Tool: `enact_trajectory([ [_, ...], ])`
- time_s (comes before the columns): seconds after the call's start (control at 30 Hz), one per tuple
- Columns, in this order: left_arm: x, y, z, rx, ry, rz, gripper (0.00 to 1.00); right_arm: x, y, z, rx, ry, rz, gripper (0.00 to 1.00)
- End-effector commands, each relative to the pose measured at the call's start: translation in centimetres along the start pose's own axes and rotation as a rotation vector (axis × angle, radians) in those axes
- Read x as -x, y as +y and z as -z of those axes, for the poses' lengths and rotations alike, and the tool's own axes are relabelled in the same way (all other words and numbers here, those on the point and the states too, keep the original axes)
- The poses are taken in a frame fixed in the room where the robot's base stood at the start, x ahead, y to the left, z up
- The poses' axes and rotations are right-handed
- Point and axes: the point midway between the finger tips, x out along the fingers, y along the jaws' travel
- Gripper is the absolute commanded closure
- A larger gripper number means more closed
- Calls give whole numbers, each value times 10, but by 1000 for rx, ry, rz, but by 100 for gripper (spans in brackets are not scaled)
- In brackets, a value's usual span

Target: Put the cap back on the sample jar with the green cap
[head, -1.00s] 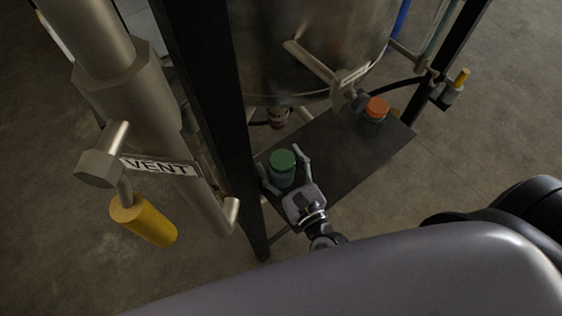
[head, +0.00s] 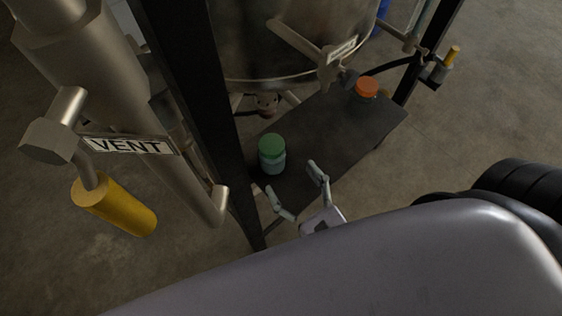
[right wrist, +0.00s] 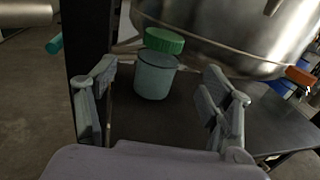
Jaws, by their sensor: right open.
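The sample jar (head: 272,161) with the green cap (head: 271,143) stands upright on a dark shelf (head: 325,140) under the steel vessel. My left gripper is not in view.
A jar with an orange cap (head: 367,86) stands at the shelf's far end. The steel vessel (head: 290,40) hangs above the shelf. A black post (head: 205,110) and a vent pipe with a yellow handle (head: 120,208) stand at left. The shelf between the jars is clear.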

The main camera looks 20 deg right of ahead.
Motion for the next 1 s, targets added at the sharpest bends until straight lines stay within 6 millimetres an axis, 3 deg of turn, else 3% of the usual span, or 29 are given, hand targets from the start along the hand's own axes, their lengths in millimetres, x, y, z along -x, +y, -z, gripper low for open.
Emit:
enact_trajectory([
  [0.23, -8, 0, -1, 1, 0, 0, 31, 22, 0, 0, 0, 1, -1, 26],
  [1.0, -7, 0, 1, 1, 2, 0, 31, 22, 0, 0, -1, 0, 0, 26],
])
